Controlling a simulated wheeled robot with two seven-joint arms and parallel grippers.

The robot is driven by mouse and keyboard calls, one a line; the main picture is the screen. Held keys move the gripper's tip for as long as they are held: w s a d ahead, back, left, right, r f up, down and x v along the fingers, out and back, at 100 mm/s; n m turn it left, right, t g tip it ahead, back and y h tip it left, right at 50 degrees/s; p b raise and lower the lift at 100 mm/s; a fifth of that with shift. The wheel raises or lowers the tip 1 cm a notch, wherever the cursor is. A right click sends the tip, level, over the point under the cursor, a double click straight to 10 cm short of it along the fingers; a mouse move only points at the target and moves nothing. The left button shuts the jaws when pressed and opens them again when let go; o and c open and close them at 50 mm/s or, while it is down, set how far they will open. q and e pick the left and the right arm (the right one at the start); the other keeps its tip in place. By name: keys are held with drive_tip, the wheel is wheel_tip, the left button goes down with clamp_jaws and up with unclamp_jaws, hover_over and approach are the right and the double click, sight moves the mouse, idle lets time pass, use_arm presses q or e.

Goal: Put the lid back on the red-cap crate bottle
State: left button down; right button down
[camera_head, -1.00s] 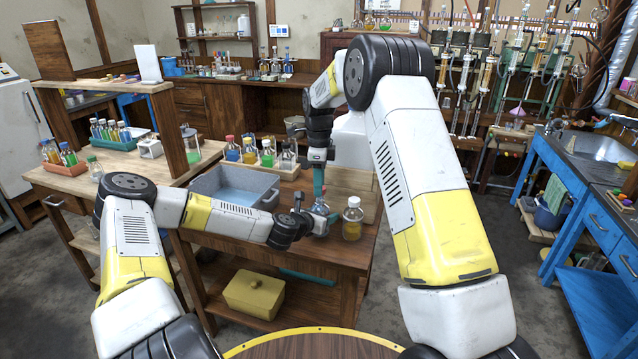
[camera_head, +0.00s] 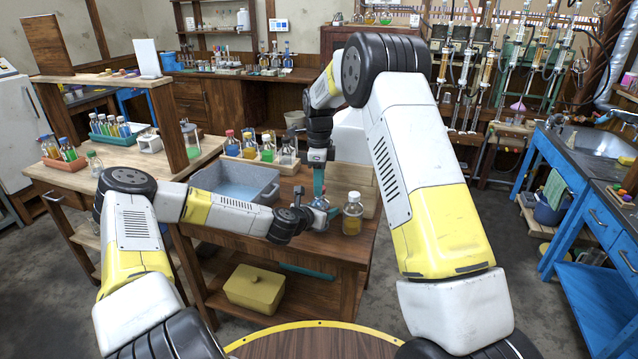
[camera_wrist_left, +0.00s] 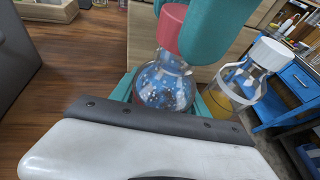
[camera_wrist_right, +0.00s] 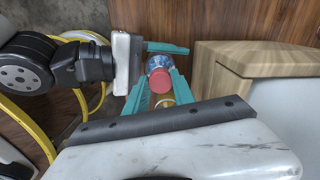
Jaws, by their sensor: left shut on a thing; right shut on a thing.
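A clear round glass bottle (camera_wrist_left: 165,82) with a red cap (camera_wrist_left: 172,24) at its mouth stands upright over the table's front right. My left gripper (camera_wrist_left: 166,98) is shut around the bottle's body. My right gripper (camera_wrist_right: 158,86) is shut on the red cap (camera_wrist_right: 159,80) from above, its teal fingers on either side. The cap appears to touch the bottle neck, but I cannot tell whether it is fully seated. In the head view the bottle (camera_head: 322,203) is small, partly hidden by my grippers.
A white-capped bottle with yellow liquid (camera_head: 352,213) stands close to the right of the held bottle. A grey tub (camera_head: 270,192) stands to the left, with a wooden rack of several bottles (camera_head: 267,152) behind. A wooden block (camera_wrist_right: 228,62) lies near my right gripper.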

drive_tip(key=shift+f, duration=0.35)
drive_tip(key=m, duration=0.4)
drive_tip(key=shift+m, duration=0.3)
drive_tip(key=m, duration=0.8)
drive_tip(key=shift+f, duration=0.1)
drive_tip(key=shift+d+f+m, duration=0.1)
drive_tip(key=shift+f+m, duration=0.05)
drive_tip(key=shift+m, duration=1.45)
drive_tip(key=shift+r, duration=0.2)
